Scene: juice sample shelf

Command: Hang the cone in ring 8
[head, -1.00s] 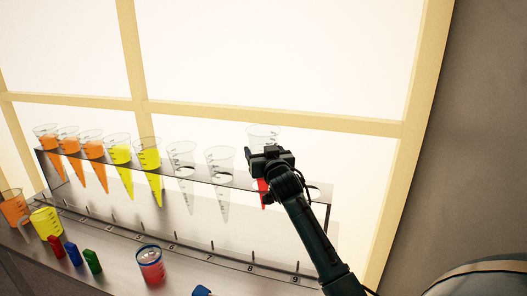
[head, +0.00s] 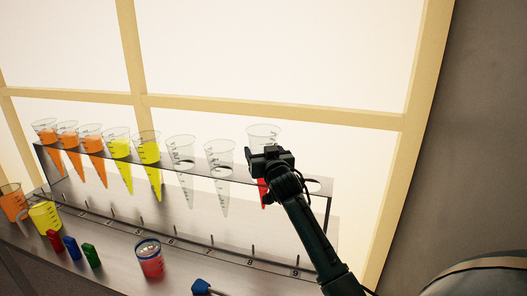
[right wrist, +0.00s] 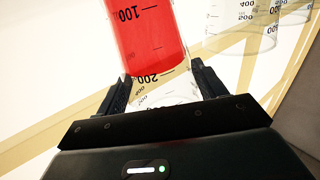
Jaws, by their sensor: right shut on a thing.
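My right gripper (head: 268,158) is shut on a clear graduated cone (head: 262,131) with red liquid, held upright over the right part of the rack (head: 240,181). The cone's clear rim shows above the jaws and some red below them. In the right wrist view the red-filled cone (right wrist: 150,35) is between the two fingers (right wrist: 160,90). The number 8 label (head: 250,263) is on the rack's base. Ring 8 is hidden behind my gripper and the cone, so I cannot tell whether the tip is inside it. My left gripper is not in view.
Orange, yellow and empty cones (head: 220,155) hang in the rack to the left. An empty ring (head: 318,187) is at the right end. A jar of red liquid (head: 150,260), coloured blocks (head: 72,248) and beakers (head: 45,215) stand in front. The window is behind.

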